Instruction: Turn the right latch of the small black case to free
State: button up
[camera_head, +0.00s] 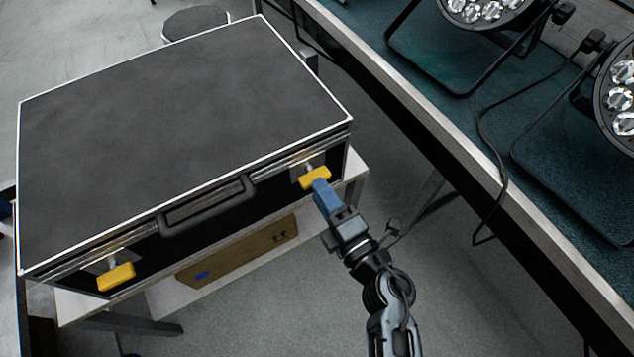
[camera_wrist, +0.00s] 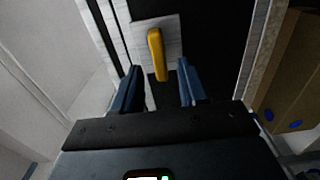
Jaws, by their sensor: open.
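The small black case (camera_head: 190,120) stands closed on a light shelf or stand, with its latched front toward me. Its right latch (camera_head: 314,178) is a yellow handle on a metal plate, lying across the seam direction. My gripper (camera_head: 322,188) is at this latch. In the wrist view the right latch (camera_wrist: 156,54) lies between the two blue fingers of my gripper (camera_wrist: 160,86), with a gap on each side; the fingers are open. The left latch (camera_head: 116,277) is also yellow and lies at the case's other front end. A black carry handle (camera_head: 207,204) sits between the latches.
A cardboard box (camera_head: 240,250) lies on the stand's lower shelf (camera_head: 175,300), below the case front. At the right, a table (camera_head: 450,130) with a teal top holds par cans (camera_head: 485,10) and a hanging cable (camera_head: 490,140). A round stool (camera_head: 195,22) is behind the case.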

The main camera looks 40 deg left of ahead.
jog(key=shift+v, duration=2.35)
